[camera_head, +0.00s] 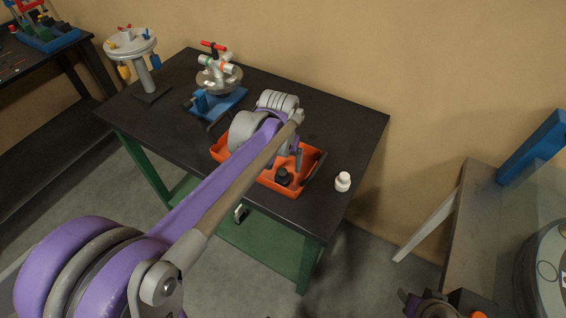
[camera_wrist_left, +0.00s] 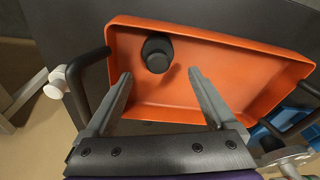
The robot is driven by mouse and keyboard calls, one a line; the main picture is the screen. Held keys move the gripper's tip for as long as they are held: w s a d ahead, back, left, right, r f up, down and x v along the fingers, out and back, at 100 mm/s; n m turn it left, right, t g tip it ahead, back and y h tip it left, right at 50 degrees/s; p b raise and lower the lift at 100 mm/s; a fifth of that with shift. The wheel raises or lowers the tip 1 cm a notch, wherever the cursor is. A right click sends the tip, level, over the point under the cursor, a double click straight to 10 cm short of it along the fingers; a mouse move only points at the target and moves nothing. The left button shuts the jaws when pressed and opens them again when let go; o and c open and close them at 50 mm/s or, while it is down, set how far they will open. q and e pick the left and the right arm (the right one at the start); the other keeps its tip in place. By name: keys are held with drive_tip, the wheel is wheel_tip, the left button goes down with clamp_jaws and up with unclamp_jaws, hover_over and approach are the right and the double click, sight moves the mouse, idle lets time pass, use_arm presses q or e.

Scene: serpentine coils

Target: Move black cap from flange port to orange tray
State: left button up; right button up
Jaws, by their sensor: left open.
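The black cap (camera_head: 283,176) stands in the orange tray (camera_head: 313,157), near one wall. The cap also shows in the left wrist view (camera_wrist_left: 157,53), on the floor of the tray (camera_wrist_left: 240,62). My left gripper (camera_wrist_left: 160,73) is open, with empty space between its fingers. It is over the tray, with the cap beyond the gap between its fingertips and apart from them. In the head view my left arm hides part of the tray. The flange port cannot be made out for certain; a grey flanged fitting with a red handle (camera_head: 215,72) stands behind the tray.
A white cap-like piece (camera_head: 343,182) stands on the black table (camera_head: 358,125) right of the tray. A blue base (camera_head: 218,104) is behind the tray. A round white stand with hanging coloured pieces (camera_head: 130,42) is at the back left. The table's right part is mostly clear.

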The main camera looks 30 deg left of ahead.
sight(281, 173)
use_arm(q)
wheel_tip(281, 173, up, 10)
drive_tip(key=s, duration=0.2)
drive_tip(key=s+d+f+m+t, duration=0.1)
drive_tip(key=s+d+f, duration=0.1)
drive_tip(key=s+f, duration=0.4)
drive_tip(key=s+d+f+m+t, duration=0.1)
drive_tip(key=s+d+f+t, duration=0.1)
drive_tip(key=s+f, duration=0.4)
drive_tip(key=s+d, duration=0.1)
drive_tip(key=s, duration=0.3)
drive_tip(key=shift+s+f+t+p, duration=0.15)
drive_tip(key=shift+f+t+p, duration=0.15)
drive_tip(key=shift+f+p, duration=0.1)
